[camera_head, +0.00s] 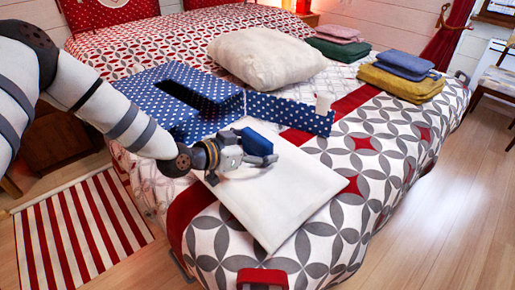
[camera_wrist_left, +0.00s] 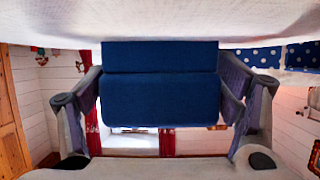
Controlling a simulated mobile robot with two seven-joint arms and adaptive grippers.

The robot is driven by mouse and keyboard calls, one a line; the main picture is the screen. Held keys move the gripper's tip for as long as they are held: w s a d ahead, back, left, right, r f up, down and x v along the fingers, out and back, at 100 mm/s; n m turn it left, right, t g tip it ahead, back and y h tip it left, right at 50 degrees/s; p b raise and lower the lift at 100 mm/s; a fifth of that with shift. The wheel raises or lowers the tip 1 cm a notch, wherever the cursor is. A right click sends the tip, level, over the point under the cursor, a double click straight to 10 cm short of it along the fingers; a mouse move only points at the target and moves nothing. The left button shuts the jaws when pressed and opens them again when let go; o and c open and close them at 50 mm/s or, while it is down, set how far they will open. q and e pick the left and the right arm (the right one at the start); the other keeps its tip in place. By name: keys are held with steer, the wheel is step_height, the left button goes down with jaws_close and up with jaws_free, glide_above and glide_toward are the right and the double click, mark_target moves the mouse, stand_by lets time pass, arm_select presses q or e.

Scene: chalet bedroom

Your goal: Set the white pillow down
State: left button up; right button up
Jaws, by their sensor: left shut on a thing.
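A thin, flat white pillow (camera_head: 290,195) lies across the grey-and-white patterned bedspread (camera_head: 375,150). My left gripper (camera_head: 257,146) is over its upper left part, shut, with blue blocky parts at its tip. In the left wrist view the gripper (camera_wrist_left: 160,85) shows grey fingers either side of the blue parts, and the white pillow (camera_wrist_left: 160,18) fills the top, very close. How the cloth sits in the jaws is hidden. A plumper cream pillow (camera_head: 265,58) rests farther back, apart from the gripper. My right gripper is not in view.
A blue polka-dot fabric piece (camera_head: 185,95) with raised edges lies just behind the gripper. Folded yellow (camera_head: 402,84) and blue (camera_head: 403,62) cloths lie at the bed's right, with pink and green ones behind. A striped rug (camera_head: 80,230) is on the floor. The bedspread right of the flat pillow is clear.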

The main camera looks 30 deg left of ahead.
arm_select(q)
steer(key=o, duration=1.8)
steer(key=shift+r, duration=0.25)
steer(key=p+v, duration=0.4)
steer(key=v, duration=0.7)
steer(key=shift+s+a+r, duration=0.1)
steer(key=shift+r, duration=0.15)
steer(key=shift+s, duration=0.25)
steer(key=shift+s+f, duration=0.1)
steer(key=shift+f, duration=0.05)
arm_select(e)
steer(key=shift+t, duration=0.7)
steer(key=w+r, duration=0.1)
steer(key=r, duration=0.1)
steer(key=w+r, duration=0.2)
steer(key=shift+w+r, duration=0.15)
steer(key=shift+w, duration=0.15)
